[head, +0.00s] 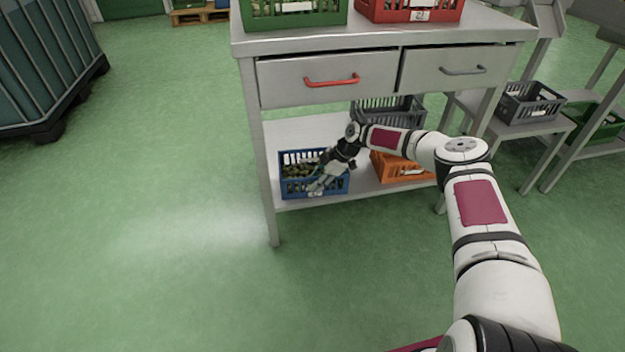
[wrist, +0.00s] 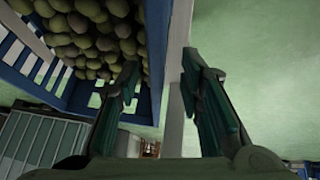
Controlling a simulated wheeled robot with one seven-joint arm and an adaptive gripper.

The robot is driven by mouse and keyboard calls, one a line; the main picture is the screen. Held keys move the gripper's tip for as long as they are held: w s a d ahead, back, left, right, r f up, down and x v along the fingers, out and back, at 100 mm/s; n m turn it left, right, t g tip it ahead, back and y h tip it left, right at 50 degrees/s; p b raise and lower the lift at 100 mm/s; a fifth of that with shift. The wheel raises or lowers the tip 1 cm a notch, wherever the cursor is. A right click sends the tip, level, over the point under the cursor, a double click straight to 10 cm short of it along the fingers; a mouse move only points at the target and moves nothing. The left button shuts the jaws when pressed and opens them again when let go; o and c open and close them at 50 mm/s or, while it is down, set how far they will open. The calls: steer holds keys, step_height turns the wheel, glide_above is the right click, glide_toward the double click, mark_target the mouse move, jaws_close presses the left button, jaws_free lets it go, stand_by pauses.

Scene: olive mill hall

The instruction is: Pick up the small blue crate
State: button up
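The small blue crate (head: 296,189) stands on the lower shelf of the metal table, at its left front, with green olives (wrist: 95,40) inside. My gripper (head: 318,184) is at the crate's right front part, reaching in under the drawers. In the wrist view my gripper (wrist: 160,64) is open, with a crate wall (wrist: 156,40) showing between the two fingers. The left finger overlaps the crate's inside and the right finger is on the outer side. I cannot tell whether either finger touches the wall.
An orange crate (head: 397,174) and a grey crate (head: 388,108) share the lower shelf (head: 273,133). Drawers (head: 328,78) hang above it. A green crate (head: 292,13) and red crate (head: 410,9) stand on top.

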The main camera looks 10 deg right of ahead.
steer(key=shift+a, duration=0.1)
jaws_close()
steer(key=shift+w+r, duration=0.1)
steer(key=shift+r, duration=0.1)
